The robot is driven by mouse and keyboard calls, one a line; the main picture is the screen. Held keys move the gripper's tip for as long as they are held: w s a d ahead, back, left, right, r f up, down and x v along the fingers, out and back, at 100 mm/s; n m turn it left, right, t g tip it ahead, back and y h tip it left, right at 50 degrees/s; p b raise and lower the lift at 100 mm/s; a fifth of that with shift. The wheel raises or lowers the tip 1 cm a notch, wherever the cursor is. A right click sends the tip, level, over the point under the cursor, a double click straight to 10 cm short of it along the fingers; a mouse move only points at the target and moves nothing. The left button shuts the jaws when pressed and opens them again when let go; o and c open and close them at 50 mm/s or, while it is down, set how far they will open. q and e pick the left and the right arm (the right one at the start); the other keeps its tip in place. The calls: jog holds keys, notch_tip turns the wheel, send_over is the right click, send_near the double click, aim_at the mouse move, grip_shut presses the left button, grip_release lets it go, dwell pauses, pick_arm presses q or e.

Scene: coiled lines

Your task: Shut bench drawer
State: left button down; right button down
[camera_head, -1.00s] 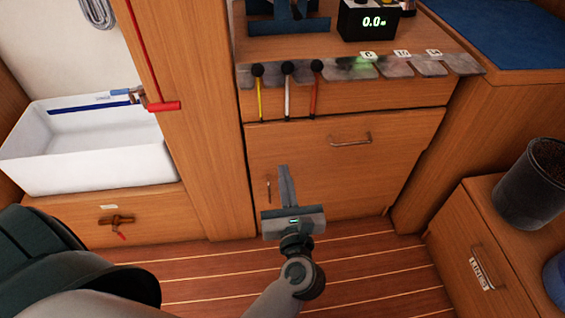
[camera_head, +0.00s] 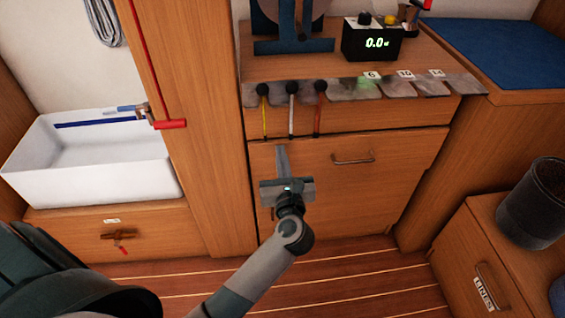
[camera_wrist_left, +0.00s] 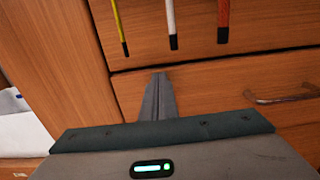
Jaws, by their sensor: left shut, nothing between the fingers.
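The wooden bench has a narrow upper front (camera_head: 400,116) and a larger front panel (camera_head: 365,190) below it with a metal bar handle (camera_head: 352,158). The handle also shows at the right of the left wrist view (camera_wrist_left: 285,94). A thin seam runs between the two fronts; I cannot tell how far either stands out. My left gripper (camera_head: 282,148) is shut and empty, its fingers pointing at the bench near this seam, left of the handle. My right gripper is not in view.
Yellow, white and orange rods (camera_head: 291,112) hang from the bench's metal edge strip (camera_head: 345,90), just above the gripper. A wooden post (camera_head: 190,130) and white basin (camera_head: 90,170) stand left. A cabinet with a dark bin (camera_head: 532,205) stands at the right.

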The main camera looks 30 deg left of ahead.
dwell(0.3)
pick_arm(q)
jog(key=shift+r+x, duration=0.25)
jog(key=shift+x, duration=0.9)
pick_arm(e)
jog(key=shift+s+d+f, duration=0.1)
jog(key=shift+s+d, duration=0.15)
pick_arm(q)
jog(key=shift+a+r, duration=0.1)
